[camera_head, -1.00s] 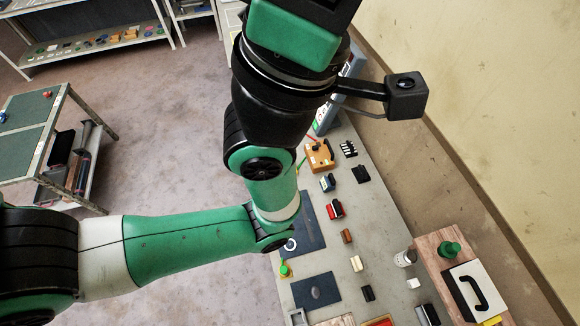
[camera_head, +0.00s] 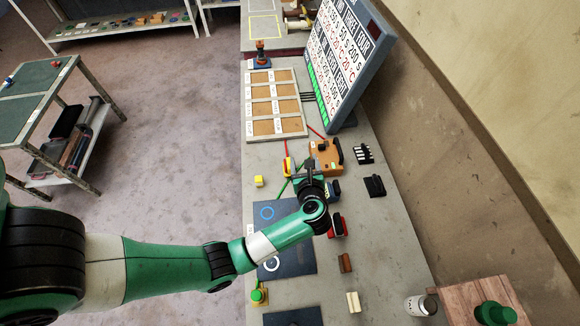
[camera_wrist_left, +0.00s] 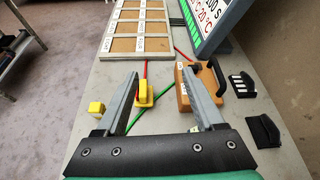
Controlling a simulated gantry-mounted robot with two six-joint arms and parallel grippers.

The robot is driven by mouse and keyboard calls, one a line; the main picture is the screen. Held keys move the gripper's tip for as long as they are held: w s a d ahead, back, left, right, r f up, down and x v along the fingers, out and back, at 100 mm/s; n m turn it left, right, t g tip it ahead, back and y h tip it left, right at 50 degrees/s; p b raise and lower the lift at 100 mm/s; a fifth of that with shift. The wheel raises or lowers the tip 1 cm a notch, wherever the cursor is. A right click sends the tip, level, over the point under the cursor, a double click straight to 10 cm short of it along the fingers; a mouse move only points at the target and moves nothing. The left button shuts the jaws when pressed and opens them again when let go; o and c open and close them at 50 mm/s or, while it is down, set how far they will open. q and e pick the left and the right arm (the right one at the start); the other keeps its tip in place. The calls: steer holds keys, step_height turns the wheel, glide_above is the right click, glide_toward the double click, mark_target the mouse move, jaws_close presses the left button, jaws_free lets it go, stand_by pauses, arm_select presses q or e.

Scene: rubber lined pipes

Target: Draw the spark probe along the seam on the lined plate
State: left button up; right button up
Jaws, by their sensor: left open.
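My left gripper (camera_head: 307,172) is low over the bench, open, with nothing between its fingers; its spread fingers also show in the left wrist view (camera_wrist_left: 160,78). A yellow-and-red piece with a red cable (camera_wrist_left: 145,94), possibly the spark probe, stands on the bench just beyond and between the fingertips. In the head view it is just left of the gripper (camera_head: 289,166). An orange box with a black handle (camera_head: 324,154) is beyond the right finger. A dark blue plate with ring marks (camera_head: 295,262), possibly the lined plate, lies below the gripper, partly under my arm. I cannot make out its seam.
A small yellow block (camera_head: 258,181) lies to the left. A framed cork tray (camera_head: 273,104) and a tilted sign board (camera_head: 340,65) stand farther back. Black pieces (camera_head: 374,186) and a red-and-black piece (camera_head: 338,226) lie to the right. A green cable crosses the bench.

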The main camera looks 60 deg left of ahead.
arm_select(q)
steer(key=g+b, duration=0.1)
steer(key=b, duration=0.3)
glide_toward(289, 170)
steer(key=a, duration=0.1)
steer(key=shift+m, duration=0.3)
steer(key=b+x, duration=0.5)
steer(key=x, duration=0.4)
steer(key=shift+w+a+f+b, duration=0.15)
steer(key=shift+w+f+b, duration=0.05)
steer(key=shift+f+b, duration=0.1)
steer(key=shift+w+a+f, duration=0.15)
steer(key=shift+a, duration=0.25)
arm_select(e)
step_height(289, 170, down, 12)
steer(key=shift+w, duration=0.2)
